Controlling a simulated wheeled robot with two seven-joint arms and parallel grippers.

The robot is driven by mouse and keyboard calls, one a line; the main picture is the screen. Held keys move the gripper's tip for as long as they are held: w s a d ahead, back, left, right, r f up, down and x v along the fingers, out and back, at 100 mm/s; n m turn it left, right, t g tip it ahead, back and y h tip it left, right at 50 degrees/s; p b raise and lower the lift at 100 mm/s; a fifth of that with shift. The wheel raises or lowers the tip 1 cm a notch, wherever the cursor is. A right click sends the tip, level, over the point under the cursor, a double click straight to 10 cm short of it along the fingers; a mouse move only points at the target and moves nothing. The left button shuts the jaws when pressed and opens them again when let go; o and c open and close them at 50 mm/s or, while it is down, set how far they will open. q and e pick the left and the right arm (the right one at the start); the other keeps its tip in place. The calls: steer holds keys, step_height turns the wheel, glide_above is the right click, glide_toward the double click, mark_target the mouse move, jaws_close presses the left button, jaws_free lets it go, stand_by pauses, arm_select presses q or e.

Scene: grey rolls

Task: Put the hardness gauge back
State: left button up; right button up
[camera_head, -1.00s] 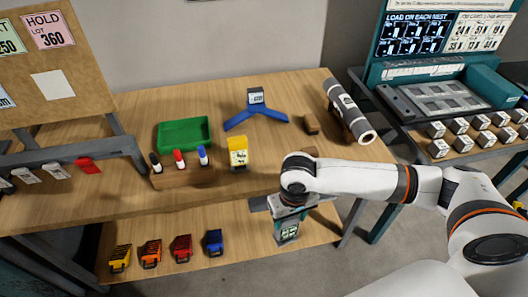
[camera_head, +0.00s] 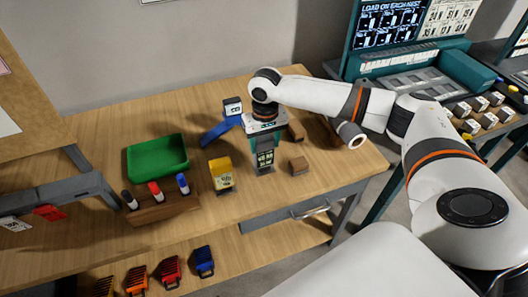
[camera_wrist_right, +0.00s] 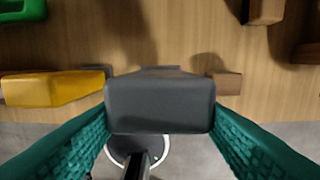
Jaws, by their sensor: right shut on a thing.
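My right gripper (camera_head: 265,139) points down over the right part of the workbench, shut on a dark block-shaped device with a small display, which I take to be the hardness gauge (camera_head: 264,158). In the right wrist view the gauge (camera_wrist_right: 160,105) is a dark grey block between the two teal fingers. The gauge is upright; I cannot tell whether its lower end touches the wood. A yellow device (camera_head: 221,176) stands left of it and a small wooden block (camera_head: 298,165) right of it. My left gripper is out of view.
A grey roll (camera_head: 350,136) lies at right behind my arm. A green tray (camera_head: 158,157) and a marker holder (camera_head: 165,207) are left. Bare wood (camera_head: 255,205) lies in front. A drawer handle (camera_head: 310,211) sits below the bench edge.

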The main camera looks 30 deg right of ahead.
mark_target(265, 166)
step_height(265, 166, down, 3)
steer(key=shift+w+f, duration=0.1)
steer(key=shift+f, duration=0.5)
steer(key=shift+p, duration=0.3)
steer(key=o, duration=0.9)
steer(key=shift+f, duration=0.1)
steer(key=r+b, duration=0.2)
steer(key=r, duration=1)
steer(key=shift+s+r, duration=0.15)
steer(key=shift+s, duration=0.05)
